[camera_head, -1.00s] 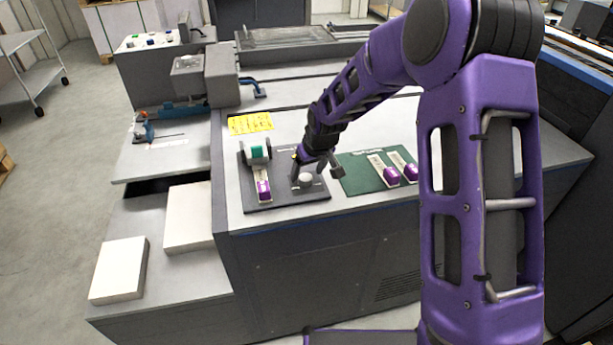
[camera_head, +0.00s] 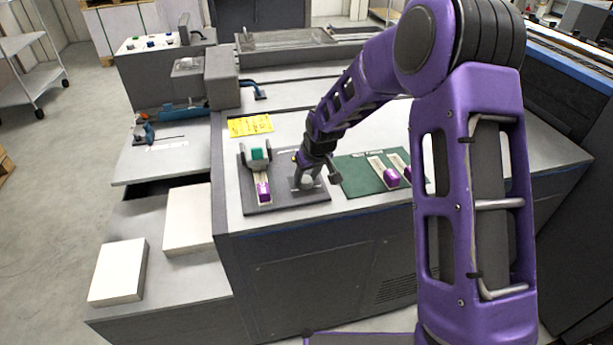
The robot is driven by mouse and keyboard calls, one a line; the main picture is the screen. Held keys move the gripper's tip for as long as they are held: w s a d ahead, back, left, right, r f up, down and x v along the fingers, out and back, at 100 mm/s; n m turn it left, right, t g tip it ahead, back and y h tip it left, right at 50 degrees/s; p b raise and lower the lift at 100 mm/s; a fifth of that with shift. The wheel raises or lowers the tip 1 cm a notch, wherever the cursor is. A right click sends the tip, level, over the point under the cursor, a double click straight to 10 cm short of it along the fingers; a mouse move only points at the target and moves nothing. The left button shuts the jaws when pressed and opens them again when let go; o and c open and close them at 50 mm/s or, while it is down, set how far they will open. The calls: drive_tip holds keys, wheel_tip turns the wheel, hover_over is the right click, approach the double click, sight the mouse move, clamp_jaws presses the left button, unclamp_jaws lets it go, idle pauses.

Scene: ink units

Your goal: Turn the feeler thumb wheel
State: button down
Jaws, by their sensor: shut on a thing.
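The round pale knob (camera_head: 306,182), which I take to be the feeler thumb wheel, stands on the right part of a dark plate (camera_head: 285,201) on the machine's front top. My gripper (camera_head: 305,179) comes down on it from above and is shut on it. The fingers hide much of the knob, so its turn cannot be read. On the left part of the same plate are a green block (camera_head: 257,155), a dark round disc and a pale strip with a purple piece (camera_head: 263,191).
A green mat (camera_head: 357,178) to the right holds pale strips with purple pieces (camera_head: 391,177), partly behind my arm. A yellow label (camera_head: 250,125) lies behind the plate. White paper stacks (camera_head: 188,220) stand at the lower left.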

drive_tip(key=shift+a+f+m+b, duration=0.1)
drive_tip(key=shift+f+m+b, duration=0.15)
drive_tip(key=shift+m+b, duration=0.55)
drive_tip(key=shift+h+b, duration=0.4)
drive_tip(key=shift+b, duration=0.15)
drive_tip(key=shift+r+m+h+b, duration=0.2)
drive_tip(key=shift+m+b, duration=0.15)
drive_tip(key=shift+m, duration=0.3)
drive_tip(key=shift+r+m+h+b, duration=0.1)
drive_tip(key=shift+m+h+b, duration=0.2)
drive_tip(key=shift+m, duration=0.35)
drive_tip(key=shift+c, duration=1.8)
unclamp_jaws()
drive_tip(key=shift+t, duration=0.3)
drive_tip(key=p+v, duration=0.2)
drive_tip(key=v, duration=1.5)
drive_tip(key=shift+r, duration=0.2)
